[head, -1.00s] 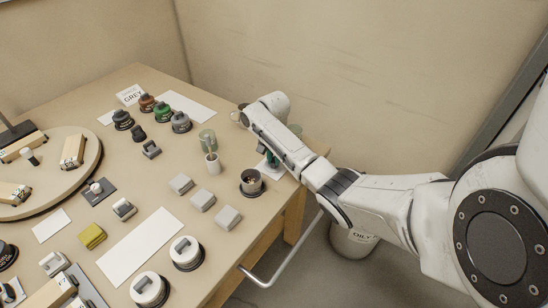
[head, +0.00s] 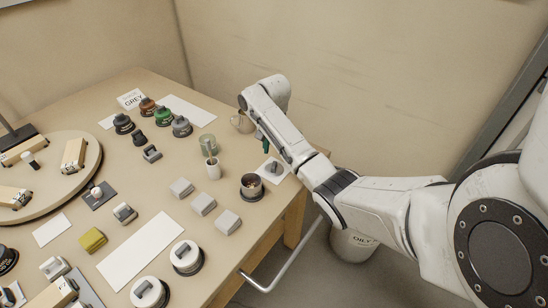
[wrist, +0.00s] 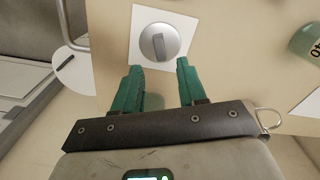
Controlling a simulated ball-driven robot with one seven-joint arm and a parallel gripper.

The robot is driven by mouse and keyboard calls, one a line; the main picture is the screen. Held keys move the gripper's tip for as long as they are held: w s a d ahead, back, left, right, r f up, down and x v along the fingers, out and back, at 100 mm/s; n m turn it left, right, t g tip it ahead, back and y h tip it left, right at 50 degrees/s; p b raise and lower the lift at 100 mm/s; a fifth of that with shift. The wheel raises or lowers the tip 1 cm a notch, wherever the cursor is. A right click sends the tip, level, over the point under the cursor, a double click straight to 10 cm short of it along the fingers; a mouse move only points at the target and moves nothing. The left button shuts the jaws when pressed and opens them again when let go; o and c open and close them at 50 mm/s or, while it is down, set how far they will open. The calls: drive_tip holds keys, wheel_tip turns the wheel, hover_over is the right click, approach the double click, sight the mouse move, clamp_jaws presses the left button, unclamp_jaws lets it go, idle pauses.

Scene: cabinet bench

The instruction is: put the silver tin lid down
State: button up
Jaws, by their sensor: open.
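The silver tin lid (wrist: 159,42), a round disc with a raised grip bar, lies flat on a white square card (wrist: 141,14). In the head view the lid (head: 273,168) rests on the same card (head: 284,178) near the table's right edge. My gripper (wrist: 160,68) is open, its two green fingers apart with nothing between them. The lid is beyond the fingertips and clear of them in the wrist view. In the head view my gripper (head: 264,142) is just behind and above the lid, partly hidden by my arm.
A dark pot (head: 251,188) stands just left of the card. Several grey blocks (head: 203,204) lie to the left.

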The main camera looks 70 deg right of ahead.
wheel_tip(320, 180, up, 6)
drive_tip(key=shift+f, duration=0.25)
idle(0.5)
